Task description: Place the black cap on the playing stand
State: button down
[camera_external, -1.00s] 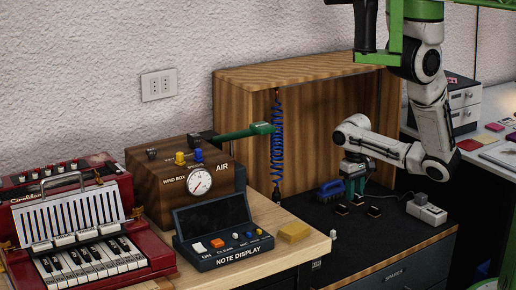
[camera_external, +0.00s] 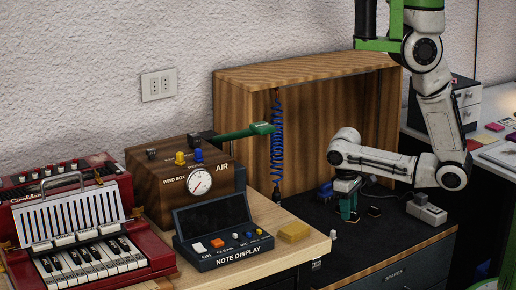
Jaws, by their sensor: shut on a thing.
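My gripper (camera_external: 348,208) is green-fingered and points down over the dark bench top. It is shut on a small dark piece, which looks like a black cap; the fingers hide most of it, and I cannot tell whether it still touches the bench. Another small black cap with a tan edge (camera_external: 374,211) sits on the bench just right of the fingers. I cannot tell for sure which thing is the playing stand.
A blue block (camera_external: 325,191) is behind and left of my gripper. A white socket box (camera_external: 427,211) stands to the right. A wooden cabinet (camera_external: 245,105) with a hanging blue coil (camera_external: 278,140) rises behind. The note display (camera_external: 215,232) and wind box (camera_external: 165,185) are left.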

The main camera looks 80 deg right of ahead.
jog(key=w+a+r+n+t+p, duration=0.1)
jog(key=w+a+r+n+p, duration=0.15)
jog(key=a+r, duration=0.45)
jog(key=w+a+r+n+t+p, duration=0.1)
jog(key=w+a+r+n, duration=0.15)
jog(key=a, duration=0.75)
jog(key=w+d+f+m+y, duration=0.1)
jog(key=w+d+f+m, duration=0.2)
jog(key=w+d+f, duration=0.2)
jog(key=w+d+r+n+p, duration=0.1)
jog(key=w+d+r+p, duration=0.2)
jog(key=w+r+p, duration=1.35)
jog(key=w+a+r+b, duration=0.6)
jog(key=a+r+b, duration=0.1)
jog(key=r, duration=0.3)
jog(key=w+a+r+b, duration=0.5)
jog(key=a+r+b, duration=0.15)
jog(key=r, duration=0.25)
jog(key=s+a+f+n+b, duration=0.1)
jog(key=s+a+f+b, duration=0.1)
jog(key=s+f, duration=0.4)
jog(key=shift+y+b, duration=0.3)
jog(key=shift+b, duration=0.5)
